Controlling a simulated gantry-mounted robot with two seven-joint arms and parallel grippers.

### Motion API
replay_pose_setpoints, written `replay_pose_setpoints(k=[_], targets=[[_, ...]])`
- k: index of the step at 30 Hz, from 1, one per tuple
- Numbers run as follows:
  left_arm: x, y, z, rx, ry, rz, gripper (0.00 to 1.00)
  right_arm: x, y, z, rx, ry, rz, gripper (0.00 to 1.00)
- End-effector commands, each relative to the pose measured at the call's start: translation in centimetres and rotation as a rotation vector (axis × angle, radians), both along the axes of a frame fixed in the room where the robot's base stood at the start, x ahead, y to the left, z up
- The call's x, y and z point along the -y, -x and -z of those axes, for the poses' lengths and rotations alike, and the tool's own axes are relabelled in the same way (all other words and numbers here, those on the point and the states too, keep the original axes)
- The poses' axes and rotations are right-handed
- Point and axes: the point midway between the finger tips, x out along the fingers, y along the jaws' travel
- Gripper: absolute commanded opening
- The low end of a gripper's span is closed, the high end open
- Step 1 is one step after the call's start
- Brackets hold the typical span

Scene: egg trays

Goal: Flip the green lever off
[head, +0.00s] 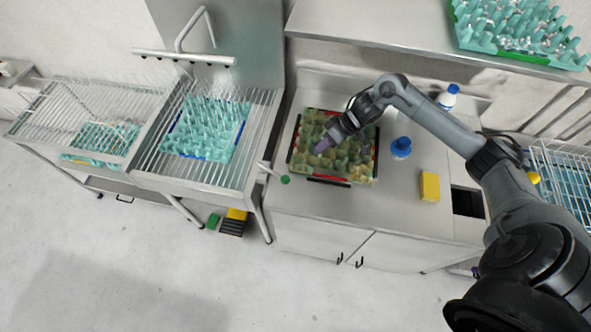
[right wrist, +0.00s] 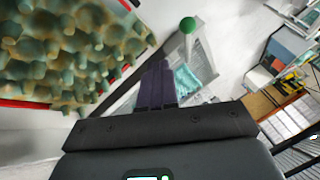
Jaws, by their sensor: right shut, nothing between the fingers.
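The green lever (head: 285,180) is a rod with a green ball at its end. It sticks out toward the right from the sink unit, just left of the counter's front edge. In the right wrist view the green ball (right wrist: 188,25) shows at the upper middle, beyond the fingertips. My right gripper (head: 322,147) is over the egg tray on the counter, up and to the right of the lever, and apart from it. Its purple fingers (right wrist: 157,84) are closed together with nothing between them. My left gripper is not in view.
An egg tray in a dark and red frame (head: 331,181) lies below my right gripper. A blue-capped container (head: 401,147), a yellow sponge (head: 429,186) and a white bottle (head: 448,97) stand to the right. A wire rack (head: 255,130) with a teal tray (head: 207,128) is on the left.

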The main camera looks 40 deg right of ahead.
Motion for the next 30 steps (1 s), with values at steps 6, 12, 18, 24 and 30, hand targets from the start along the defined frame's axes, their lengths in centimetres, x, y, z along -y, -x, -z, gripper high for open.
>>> replay_pose_setpoints(k=[6, 12, 18, 24, 30], targets=[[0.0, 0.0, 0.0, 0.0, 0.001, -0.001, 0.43, -0.2, -0.1, 0.3, 0.0, -0.001, 0.0, 0.0], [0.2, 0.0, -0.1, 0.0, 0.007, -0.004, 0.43, -1.2, -0.8, 2.0, -0.001, -0.004, 0.0, 0.0], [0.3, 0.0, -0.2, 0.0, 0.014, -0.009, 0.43, -2.8, -2.0, 5.0, -0.002, -0.005, 0.001, 0.0], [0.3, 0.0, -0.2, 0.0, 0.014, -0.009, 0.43, -4.4, -3.2, 8.0, -0.001, -0.004, 0.002, 0.0], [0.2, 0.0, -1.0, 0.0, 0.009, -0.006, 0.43, -6.8, -3.2, 8.6, -0.001, -0.001, -0.002, 0.0]])
